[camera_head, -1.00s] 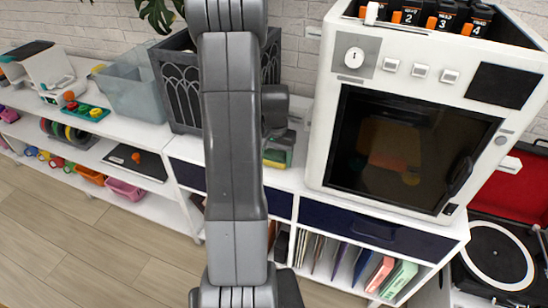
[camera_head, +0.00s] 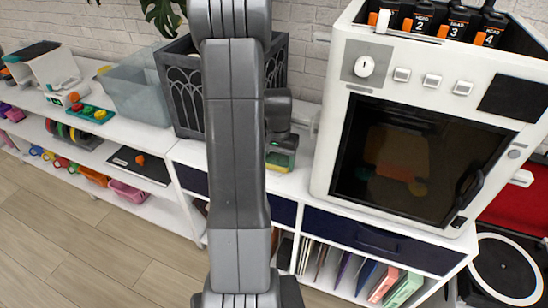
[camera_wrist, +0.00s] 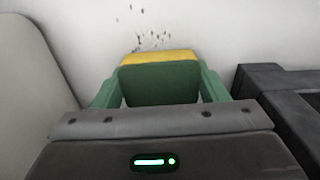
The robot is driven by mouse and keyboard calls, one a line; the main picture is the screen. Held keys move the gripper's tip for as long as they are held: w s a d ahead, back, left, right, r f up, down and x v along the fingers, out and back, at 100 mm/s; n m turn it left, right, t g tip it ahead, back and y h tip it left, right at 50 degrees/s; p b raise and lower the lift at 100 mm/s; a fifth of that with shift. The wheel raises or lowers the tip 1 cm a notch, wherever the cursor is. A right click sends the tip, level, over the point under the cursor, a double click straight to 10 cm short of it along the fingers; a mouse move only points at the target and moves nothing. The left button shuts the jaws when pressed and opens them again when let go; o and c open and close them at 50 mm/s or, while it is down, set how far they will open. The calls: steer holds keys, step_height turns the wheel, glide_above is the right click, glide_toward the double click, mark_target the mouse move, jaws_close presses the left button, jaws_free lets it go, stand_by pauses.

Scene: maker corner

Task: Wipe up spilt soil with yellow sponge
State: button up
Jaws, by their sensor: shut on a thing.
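My gripper (camera_wrist: 159,84) has green fingers and is shut on the sponge (camera_wrist: 160,57), which shows a yellow strip and a dark green face. In the head view my gripper (camera_head: 281,157) and the sponge are low over the white top between the dark crate and the white oven, partly behind my arm. Dark specks of spilt soil (camera_wrist: 150,40) lie on the white surface just beyond the sponge in the wrist view. Some specks come right up to its far edge. I cannot tell whether the sponge touches the surface. The soil is not visible in the head view.
The white oven (camera_head: 418,150) stands close on the right, with black bottles on top. A dark crate (camera_head: 187,95) and a clear grey bin (camera_head: 137,88) stand to the left. The wrist view shows a dark object (camera_wrist: 270,95) close to the right finger.

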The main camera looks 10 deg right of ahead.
mark_target(273, 186)
steer(key=shift+s+d+f, duration=0.15)
steer(key=shift+s+d, duration=0.05)
steer(key=shift+s, duration=0.4)
steer(key=shift+s+d+f, duration=0.15)
steer(key=shift+s+d, duration=0.05)
steer(key=shift+s, duration=0.35)
steer(key=shift+s+a+b, duration=0.15)
steer(key=shift+s+b, duration=0.15)
steer(key=shift+s+a+f, duration=0.1)
steer(key=shift+s+a, duration=0.9)
steer(key=shift+a, duration=0.05)
steer(key=shift+s+a+b, duration=0.35)
steer(key=shift+s+a, duration=0.5)
steer(key=shift+s, duration=0.25)
steer(key=shift+w+d+r+p, duration=0.1)
steer(key=shift+r+p, duration=1.1)
steer(key=shift+r, duration=0.45)
steer(key=shift+w+r+p, duration=0.1)
steer(key=shift+r+p, duration=1.05)
steer(key=shift+r, duration=0.45)
